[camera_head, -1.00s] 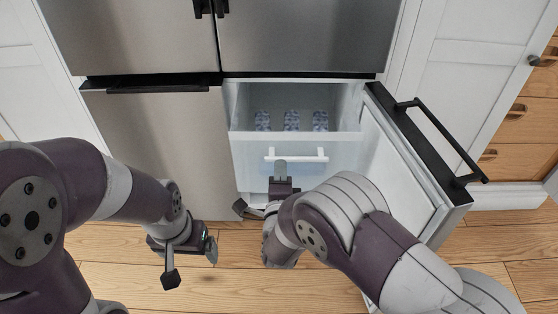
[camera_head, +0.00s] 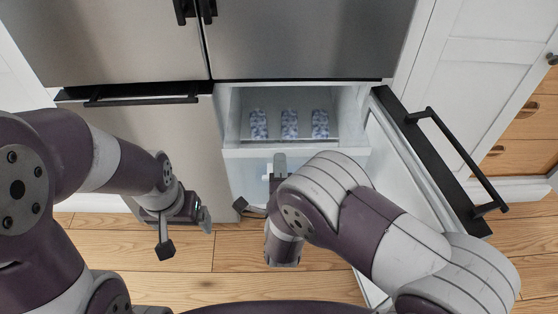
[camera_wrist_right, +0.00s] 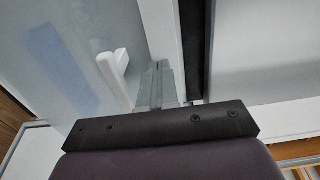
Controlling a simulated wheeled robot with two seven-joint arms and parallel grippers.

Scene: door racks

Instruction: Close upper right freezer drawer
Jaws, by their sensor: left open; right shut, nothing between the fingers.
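The upper right freezer drawer (camera_head: 238,170) is pulled out below the right fridge door, with a pale translucent front. Its white handle (camera_wrist_right: 112,75) shows in the right wrist view; in the head view my right arm hides most of it. My right gripper (camera_head: 279,165) is shut and empty in front of the drawer front. In the right wrist view its fingers (camera_wrist_right: 155,85) are beside the handle; I cannot tell whether they touch the drawer. My left gripper (camera_head: 186,232) is open and empty, low in front of the left freezer door.
Several blue-and-white packs (camera_head: 289,125) stand in the drawer compartment. The right freezer door (camera_head: 425,155) is swung open to the right, with a black bar handle (camera_head: 462,160). The left freezer door (camera_head: 140,118) is shut. Wooden floor (camera_head: 235,255) lies below.

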